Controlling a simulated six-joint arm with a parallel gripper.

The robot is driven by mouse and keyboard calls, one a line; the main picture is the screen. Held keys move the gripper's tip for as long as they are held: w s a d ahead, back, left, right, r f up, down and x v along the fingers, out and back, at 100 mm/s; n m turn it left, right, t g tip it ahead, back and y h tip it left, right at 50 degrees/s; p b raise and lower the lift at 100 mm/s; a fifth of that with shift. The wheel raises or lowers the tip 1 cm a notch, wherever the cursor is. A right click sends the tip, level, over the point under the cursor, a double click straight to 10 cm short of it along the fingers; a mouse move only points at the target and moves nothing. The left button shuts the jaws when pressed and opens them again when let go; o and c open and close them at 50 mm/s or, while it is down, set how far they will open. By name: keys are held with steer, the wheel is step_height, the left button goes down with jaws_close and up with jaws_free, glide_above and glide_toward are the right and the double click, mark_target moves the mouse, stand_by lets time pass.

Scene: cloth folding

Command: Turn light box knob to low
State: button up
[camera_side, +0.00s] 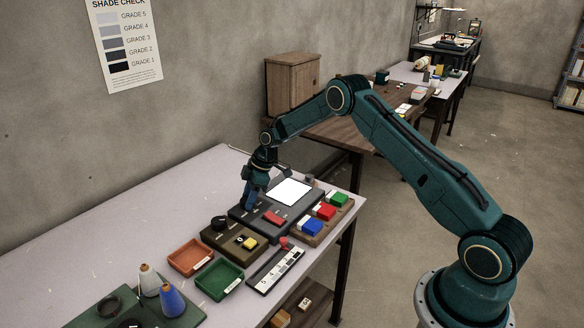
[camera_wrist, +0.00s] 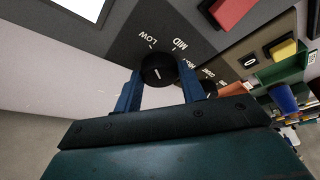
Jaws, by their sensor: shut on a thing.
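The light box (camera_side: 307,213) is a dark case with a lit white panel (camera_side: 290,191) and a red block or button (camera_side: 274,217) on its top. Its round black knob (camera_wrist: 158,67) shows in the wrist view, with LOW, MID and a partly hidden third label printed around it. A short white mark is on the knob; I cannot tell surely which label it lines up with. My gripper (camera_wrist: 160,82) is shut on the knob, one blue finger on each side. In the side view my gripper (camera_side: 249,203) reaches down at the box's left end and hides the knob.
A control box with a black dial (camera_side: 219,222) and yellow button (camera_side: 249,243) stands in front. Orange (camera_side: 191,272) and green (camera_side: 219,293) trays lie nearer. Red, blue (camera_side: 312,226) and green blocks sit in a rack at right.

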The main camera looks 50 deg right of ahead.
steer(key=shift+n, duration=0.4)
steer(key=o, duration=1)
steer(key=shift+r, duration=0.15)
steer(key=v, duration=1.3)
steer(key=shift+w+d+r, duration=0.15)
steer(key=shift+d+r, duration=0.05)
steer(key=shift+r, duration=0.05)
